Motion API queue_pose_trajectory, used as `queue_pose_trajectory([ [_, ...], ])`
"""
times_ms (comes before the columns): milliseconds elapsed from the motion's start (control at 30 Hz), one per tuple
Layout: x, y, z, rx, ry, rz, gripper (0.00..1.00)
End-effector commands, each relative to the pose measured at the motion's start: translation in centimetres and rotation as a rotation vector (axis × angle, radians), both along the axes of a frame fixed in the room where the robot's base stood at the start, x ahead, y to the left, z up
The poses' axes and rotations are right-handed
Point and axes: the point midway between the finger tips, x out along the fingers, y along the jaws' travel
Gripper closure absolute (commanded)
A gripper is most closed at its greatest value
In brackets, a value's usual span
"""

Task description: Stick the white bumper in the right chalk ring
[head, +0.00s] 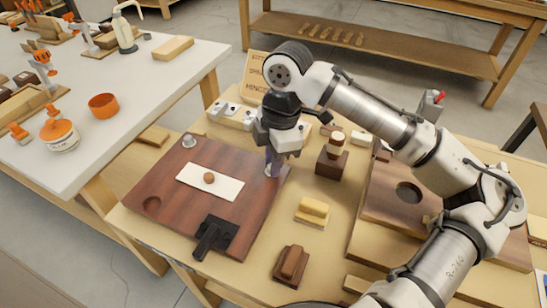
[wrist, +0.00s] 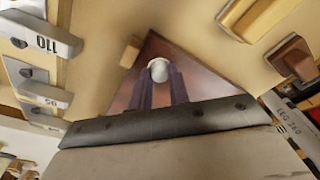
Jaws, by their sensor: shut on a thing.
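A dark red-brown cabinet door panel (head: 165,185) lies flat on the bench. My gripper (head: 272,166) points down over its far right corner. In the wrist view the fingers (wrist: 158,92) are shut on a small round white bumper (wrist: 158,70), with the panel corner behind it. In the head view the fingers mostly hide the bumper, and I cannot tell whether it touches the panel. A small grey-white round piece (head: 189,141) sits at the panel's far left corner. No chalk ring is clear; the right corner is partly hidden by my gripper.
On the panel are a white strip (head: 225,188) with a brown knob (head: 209,178), a black hinge piece (head: 214,237) and a round recess (head: 151,204). A yellow block (head: 312,211) and brown blocks (head: 291,265) stand to the right. Labelled holders (head: 232,112) stand behind.

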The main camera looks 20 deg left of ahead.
Motion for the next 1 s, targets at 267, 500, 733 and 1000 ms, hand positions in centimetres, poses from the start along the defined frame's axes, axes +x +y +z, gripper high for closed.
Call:
queue_pose_trajectory([
  [267, -0.11, -0.02, -0.08, -0.003, 0.004, 0.002, 0.98],
  [500, -0.09, -0.02, -0.07, -0.003, 0.003, 0.001, 0.98],
  [733, -0.05, 0.00, -0.01, -0.001, 0.001, 0.001, 0.56],
  [1000, -0.02, 0.00, 0.04, -0.001, 0.001, 0.000, 0.42],
])
